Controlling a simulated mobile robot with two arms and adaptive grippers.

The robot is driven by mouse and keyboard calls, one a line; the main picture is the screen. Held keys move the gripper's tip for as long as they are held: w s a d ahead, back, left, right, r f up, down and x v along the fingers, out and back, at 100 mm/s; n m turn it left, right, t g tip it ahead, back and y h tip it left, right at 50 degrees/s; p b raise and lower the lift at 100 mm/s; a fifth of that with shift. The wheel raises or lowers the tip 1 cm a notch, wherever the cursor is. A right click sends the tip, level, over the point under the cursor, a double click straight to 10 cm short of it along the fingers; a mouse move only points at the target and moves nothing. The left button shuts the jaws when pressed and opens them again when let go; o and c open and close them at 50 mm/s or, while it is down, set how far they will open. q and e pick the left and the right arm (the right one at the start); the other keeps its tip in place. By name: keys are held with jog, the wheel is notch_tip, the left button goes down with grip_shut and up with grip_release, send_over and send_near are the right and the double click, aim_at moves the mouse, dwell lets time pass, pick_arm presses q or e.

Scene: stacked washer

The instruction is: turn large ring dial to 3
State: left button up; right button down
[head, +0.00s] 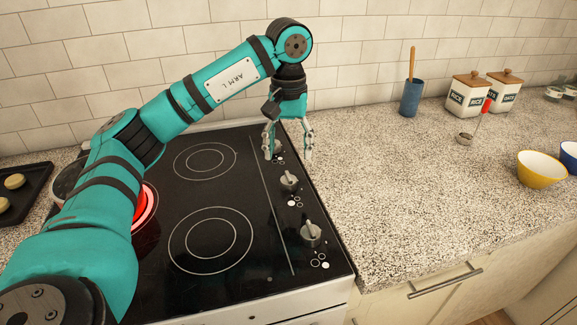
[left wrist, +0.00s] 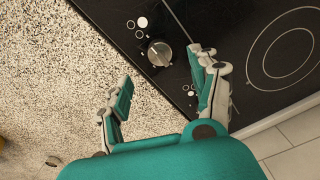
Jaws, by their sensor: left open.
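The black glass stovetop (head: 185,258) has a row of silver dials along its right side. The near dial (head: 311,234), the middle dial (head: 289,180) and the far dial (head: 278,146) each have small white ring marks beside them; I cannot read any numbers. My left gripper (head: 289,153) is open, pointing down over the far end of the row, and partly covers the far dial. In the left wrist view its spread fingers (left wrist: 160,78) hold nothing, and one dial (left wrist: 160,53) shows beyond and between the tips. My right gripper is not in view.
A burner (head: 148,205) glows red, partly hidden by my left arm. A blue utensil cup (head: 411,99), white canisters (head: 468,94) and a yellow bowl (head: 542,169) stand farther right. A dark tray (head: 22,190) lies left.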

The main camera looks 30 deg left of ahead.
aim_at(288, 175)
pick_arm(q)
notch_tip(288, 175, up, 4)
jog(key=shift+f, duration=0.1)
dwell(0.6)
